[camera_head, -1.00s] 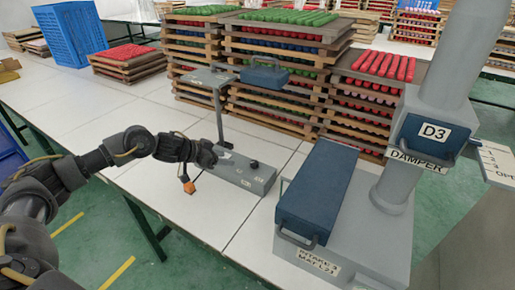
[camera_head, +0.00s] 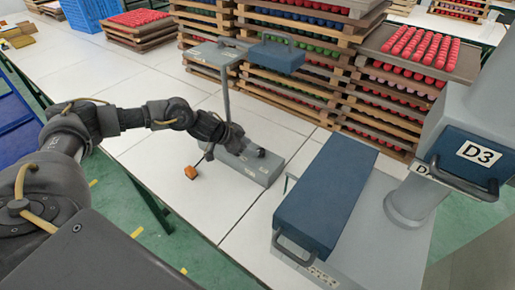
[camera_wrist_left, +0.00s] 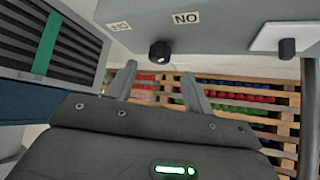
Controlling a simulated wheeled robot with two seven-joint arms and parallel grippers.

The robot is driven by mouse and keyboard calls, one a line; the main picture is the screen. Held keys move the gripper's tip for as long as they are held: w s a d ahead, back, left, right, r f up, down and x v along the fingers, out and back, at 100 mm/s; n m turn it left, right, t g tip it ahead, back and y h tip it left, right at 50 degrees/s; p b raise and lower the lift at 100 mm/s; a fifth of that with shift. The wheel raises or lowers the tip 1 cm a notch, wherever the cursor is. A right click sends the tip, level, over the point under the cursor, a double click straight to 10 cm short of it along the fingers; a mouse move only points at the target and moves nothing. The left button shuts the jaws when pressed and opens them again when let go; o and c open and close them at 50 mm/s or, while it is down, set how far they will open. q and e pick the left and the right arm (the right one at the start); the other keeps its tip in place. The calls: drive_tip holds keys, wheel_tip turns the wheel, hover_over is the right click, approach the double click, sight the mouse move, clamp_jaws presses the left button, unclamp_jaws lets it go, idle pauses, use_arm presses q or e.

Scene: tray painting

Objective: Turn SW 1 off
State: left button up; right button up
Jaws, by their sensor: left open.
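A grey box (camera_head: 245,168) with a post lies on the white table in the head view. My left gripper (camera_head: 236,138) is over its far side, close to a black knob (camera_head: 261,153). In the left wrist view the left gripper (camera_wrist_left: 157,72) is open and empty, its fingers short of a black knob (camera_wrist_left: 160,52) on a grey panel (camera_wrist_left: 225,32). A second black knob or switch (camera_wrist_left: 287,48) sits on a white plate at the right. No SW 1 label is legible. My right gripper is not in view.
A blue-topped unit (camera_head: 330,185) and a grey column with a blue D3 box (camera_head: 468,160) stand at the right. Stacked wooden trays (camera_head: 300,62) rise behind the grey box. Table to the left (camera_head: 140,95) is clear.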

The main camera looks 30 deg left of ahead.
sight(260, 151)
use_arm(q)
drive_tip(key=x, duration=0.3)
drive_tip(key=shift+w+d+f, duration=0.2)
drive_tip(key=shift+d+f, duration=0.05)
drive_tip(key=shift+w+d+f, duration=0.1)
drive_tip(key=shift+w+f, duration=0.1)
drive_tip(key=shift+w+d+f, duration=0.1)
drive_tip(key=shift+f, duration=0.1)
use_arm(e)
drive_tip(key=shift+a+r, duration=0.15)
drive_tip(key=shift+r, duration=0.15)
